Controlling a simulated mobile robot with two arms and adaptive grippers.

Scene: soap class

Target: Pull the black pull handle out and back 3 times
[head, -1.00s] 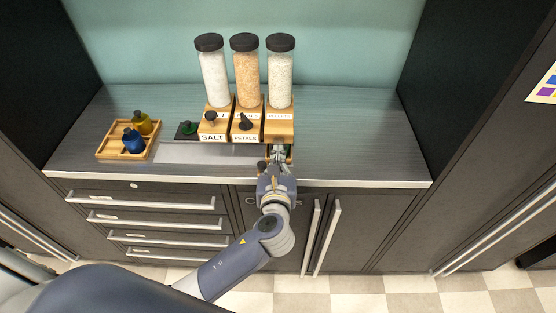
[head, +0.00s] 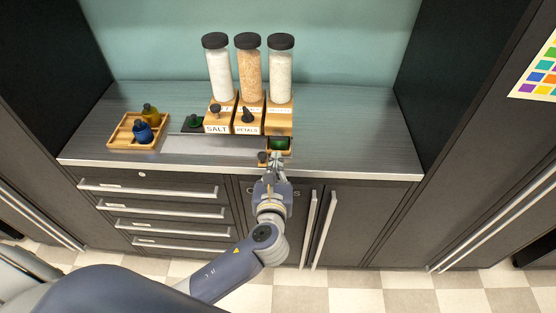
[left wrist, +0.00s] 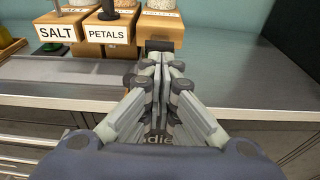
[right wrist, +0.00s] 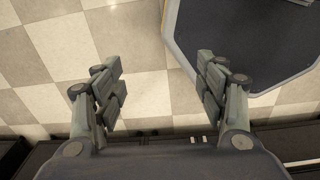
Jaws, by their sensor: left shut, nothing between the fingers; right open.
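Three dispensers with clear jars stand on the counter; the right one (head: 279,118) has a wooden base. A dark block (left wrist: 160,45), which looks like the black pull handle, shows at the front of that base in the left wrist view. A wooden tray with a green piece (head: 279,144) sits just in front of the base. My left gripper (head: 276,157) is shut and empty, at the tray's front edge. Its fingertips (left wrist: 163,62) hide whatever is just below the block; contact cannot be told. My right gripper (right wrist: 160,75) is open and empty over the floor.
The SALT (head: 217,127) and PETALS (head: 247,129) dispensers stand close on the left. A wooden tray (head: 118,138) with yellow and blue bottles is further left. Drawers and cabinet doors lie below the counter edge (head: 355,177). The counter's right side is clear.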

